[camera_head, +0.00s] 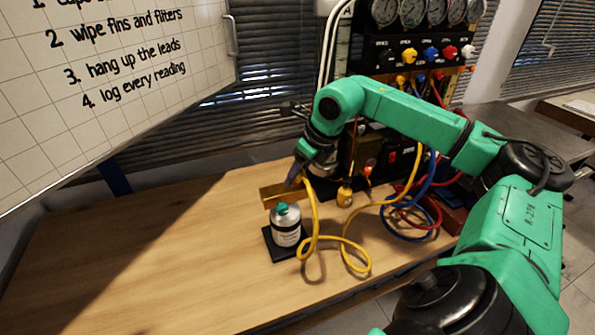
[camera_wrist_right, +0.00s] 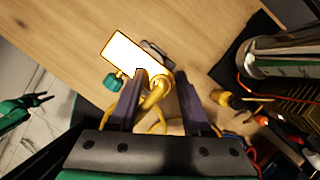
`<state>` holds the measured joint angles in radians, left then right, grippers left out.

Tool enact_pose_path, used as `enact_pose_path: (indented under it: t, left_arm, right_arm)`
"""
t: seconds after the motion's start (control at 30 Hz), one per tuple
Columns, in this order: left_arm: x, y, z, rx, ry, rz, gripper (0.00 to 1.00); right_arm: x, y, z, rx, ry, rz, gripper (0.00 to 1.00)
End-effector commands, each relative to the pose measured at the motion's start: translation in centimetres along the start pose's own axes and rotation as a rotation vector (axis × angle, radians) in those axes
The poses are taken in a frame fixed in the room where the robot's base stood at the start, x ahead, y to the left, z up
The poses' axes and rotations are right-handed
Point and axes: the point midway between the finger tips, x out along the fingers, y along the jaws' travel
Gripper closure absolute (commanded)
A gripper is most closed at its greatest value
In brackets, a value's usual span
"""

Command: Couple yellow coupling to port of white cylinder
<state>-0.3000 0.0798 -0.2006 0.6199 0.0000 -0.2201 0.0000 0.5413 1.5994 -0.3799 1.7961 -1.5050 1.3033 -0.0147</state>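The white cylinder (camera_head: 287,232) stands upright on a black base, with a teal knob (camera_head: 282,210) on top. In the right wrist view the teal knob (camera_wrist_right: 112,82) shows left of the fingers. My right gripper (camera_head: 294,180) is just above and behind the cylinder. In the right wrist view its fingers (camera_wrist_right: 158,88) are closed around the yellow coupling (camera_wrist_right: 155,90) at the hose end. The coupling is apart from the knob; the port is hard to make out. My left gripper (camera_wrist_right: 42,100) is small at the wrist view's left edge, its opening unclear.
A yellow hose (camera_head: 355,262) loops over the table. A brass-coloured bar (camera_head: 272,194) is behind the cylinder. A small yellow fitting (camera_head: 345,195) stands to the right. Blue and red hoses (camera_head: 425,222) lie near the gauge panel (camera_head: 425,52). The table's left part (camera_head: 130,270) is clear.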

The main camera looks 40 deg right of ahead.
Motion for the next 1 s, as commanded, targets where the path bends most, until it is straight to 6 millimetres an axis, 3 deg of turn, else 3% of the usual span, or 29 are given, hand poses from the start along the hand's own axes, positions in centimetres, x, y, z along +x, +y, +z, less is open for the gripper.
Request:
enact_pose_path:
  t: [0.07,0.1,0.17,0.57,0.67,1.0]
  left_arm:
    - [0.0,0.0,0.0,0.0,0.0,0.0,0.5]
    - [0.0,0.0,0.0,0.0,0.0,0.0,0.5]
    - [0.0,0.0,0.0,0.0,0.0,0.0,0.5]
    - [0.3,-0.1,0.0,-0.001,0.0,-0.001,0.5]
    - [0.9,0.0,0.1,-0.001,0.0,-0.001,0.5]
    - [0.9,-0.1,0.1,-0.001,0.0,-0.001,0.5]
  right_arm:
    - [0.0,0.0,0.0,0.0,-0.001,0.0,0.51]
    - [0.0,0.0,0.0,0.0,-0.001,0.0,0.36]
    - [0.0,0.0,0.0,0.0,-0.002,-0.001,0.16]
    - [-0.8,-0.1,0.0,0.001,-0.003,-0.002,0.16]
    - [-2.7,-0.1,0.0,0.001,-0.005,-0.005,0.16]
    - [-12.6,-0.1,0.1,0.002,-0.003,-0.002,0.16]
